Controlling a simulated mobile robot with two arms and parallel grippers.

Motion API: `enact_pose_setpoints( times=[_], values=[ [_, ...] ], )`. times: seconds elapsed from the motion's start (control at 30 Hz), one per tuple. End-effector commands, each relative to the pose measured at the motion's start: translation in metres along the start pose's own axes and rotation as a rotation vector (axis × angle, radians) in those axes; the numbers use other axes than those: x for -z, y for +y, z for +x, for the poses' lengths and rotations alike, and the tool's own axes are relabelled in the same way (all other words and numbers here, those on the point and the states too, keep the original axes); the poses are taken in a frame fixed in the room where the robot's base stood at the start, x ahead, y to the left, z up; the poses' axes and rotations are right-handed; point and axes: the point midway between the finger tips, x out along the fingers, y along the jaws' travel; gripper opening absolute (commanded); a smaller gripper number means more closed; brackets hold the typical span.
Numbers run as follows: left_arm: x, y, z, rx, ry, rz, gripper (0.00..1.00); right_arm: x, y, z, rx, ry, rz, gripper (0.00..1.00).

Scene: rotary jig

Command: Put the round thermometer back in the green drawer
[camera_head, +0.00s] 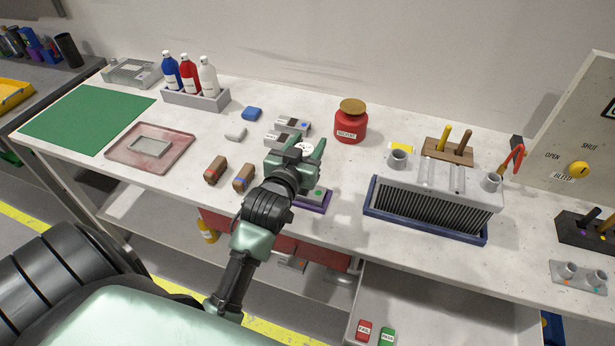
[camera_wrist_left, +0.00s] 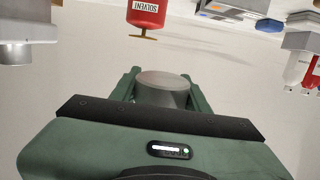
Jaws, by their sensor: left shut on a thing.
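My left gripper (camera_head: 300,155) is above the bench, shut on a round thing with a white face (camera_head: 304,148), which looks like the round thermometer. In the left wrist view, a grey metal cylinder (camera_wrist_left: 164,88) sits between the fingers of my left gripper (camera_wrist_left: 160,85); its dial is not visible there. An open drawer (camera_head: 430,290) is under the bench at lower right; its front is out of frame, so I cannot tell whether it is the green one. A red tag (camera_head: 364,330) and a green tag (camera_head: 387,337) lie in it. My right gripper is not in view.
A red solvent jar (camera_head: 350,127) stands behind the gripper. A finned grey block on a blue tray (camera_head: 425,228) stands to the right. Two brown blocks, small grey devices and a purple-edged tray (camera_head: 316,206) surround the arm. Red drawer fronts (camera_head: 325,256) are below the bench.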

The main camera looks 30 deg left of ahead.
Motion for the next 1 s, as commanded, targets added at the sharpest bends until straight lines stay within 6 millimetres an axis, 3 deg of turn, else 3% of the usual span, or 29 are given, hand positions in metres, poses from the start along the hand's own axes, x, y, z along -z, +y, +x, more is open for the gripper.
enact_pose_setpoints(
  times=[0.03,0.2,0.43,0.6,0.7,1.0],
  values=[
    [-0.016,0.0,0.002,0.001,-0.006,0.0,0.0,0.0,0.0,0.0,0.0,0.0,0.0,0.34],
    [-0.051,0.0,0.008,0.001,-0.004,-0.001,0.0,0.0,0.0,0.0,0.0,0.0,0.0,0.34],
    [-0.072,0.0,0.011,0.001,-0.001,-0.001,0.0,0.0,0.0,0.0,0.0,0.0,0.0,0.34],
    [-0.099,0.0,0.015,0.0,-0.002,0.0,0.0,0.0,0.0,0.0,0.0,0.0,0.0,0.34],
    [-0.105,0.0,0.016,0.0,-0.001,0.0,0.0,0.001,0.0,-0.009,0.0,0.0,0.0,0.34],
    [-0.11,0.0,0.017,0.0,0.002,0.0,0.0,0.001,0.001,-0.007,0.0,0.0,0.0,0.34]
  ],
)
